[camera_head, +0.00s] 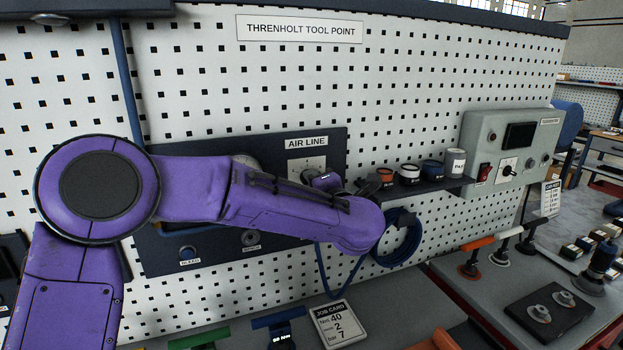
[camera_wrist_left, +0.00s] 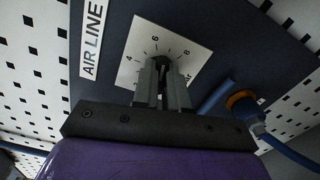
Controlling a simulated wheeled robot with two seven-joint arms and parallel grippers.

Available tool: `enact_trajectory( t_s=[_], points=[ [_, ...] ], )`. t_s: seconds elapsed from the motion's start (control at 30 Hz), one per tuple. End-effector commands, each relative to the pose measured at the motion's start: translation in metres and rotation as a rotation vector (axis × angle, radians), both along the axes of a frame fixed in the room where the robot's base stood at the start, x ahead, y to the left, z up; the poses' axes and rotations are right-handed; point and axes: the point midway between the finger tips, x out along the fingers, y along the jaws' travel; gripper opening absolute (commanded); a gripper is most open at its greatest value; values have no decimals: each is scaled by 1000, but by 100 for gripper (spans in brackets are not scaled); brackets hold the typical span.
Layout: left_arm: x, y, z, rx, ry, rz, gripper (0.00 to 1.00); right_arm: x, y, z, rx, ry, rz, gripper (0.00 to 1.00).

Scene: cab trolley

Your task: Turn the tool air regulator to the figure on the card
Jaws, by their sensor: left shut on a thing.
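The air regulator's white dial plate (camera_head: 298,168) is on the dark AIR LINE panel (camera_head: 230,150), partly hidden by my left arm in the head view. In the left wrist view the dial plate (camera_wrist_left: 188,42) shows tick marks and figures, with 4, 6 and 8 readable. My left gripper (camera_wrist_left: 162,74) is shut on the dark regulator knob (camera_wrist_left: 161,60) at the plate's middle. The fingers cover most of the knob, and I cannot tell which figure it points to. The job card (camera_head: 337,323) on the bench reads Nm 40, 2 and bar 7. My right gripper is not in view.
A grey control box (camera_head: 510,148) is further right.

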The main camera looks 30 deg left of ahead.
Motion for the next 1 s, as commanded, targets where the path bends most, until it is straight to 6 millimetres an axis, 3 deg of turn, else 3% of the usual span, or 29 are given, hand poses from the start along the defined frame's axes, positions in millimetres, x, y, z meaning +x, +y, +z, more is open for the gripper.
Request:
enact_trajectory(
  t_s=[0.03, 0.4, 0.97, 1.0],
  points=[
    [1, -3, 7, 28, 14, -10, 0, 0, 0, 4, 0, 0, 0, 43],
    [1, -3, 4, 138, 140, -9, 0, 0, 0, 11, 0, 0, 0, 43],
    [1, -3, 1, 158, 166, -10, 0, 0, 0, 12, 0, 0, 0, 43],
    [1, -3, 1, 158, 166, -10, 16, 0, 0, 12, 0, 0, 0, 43]
  ],
)
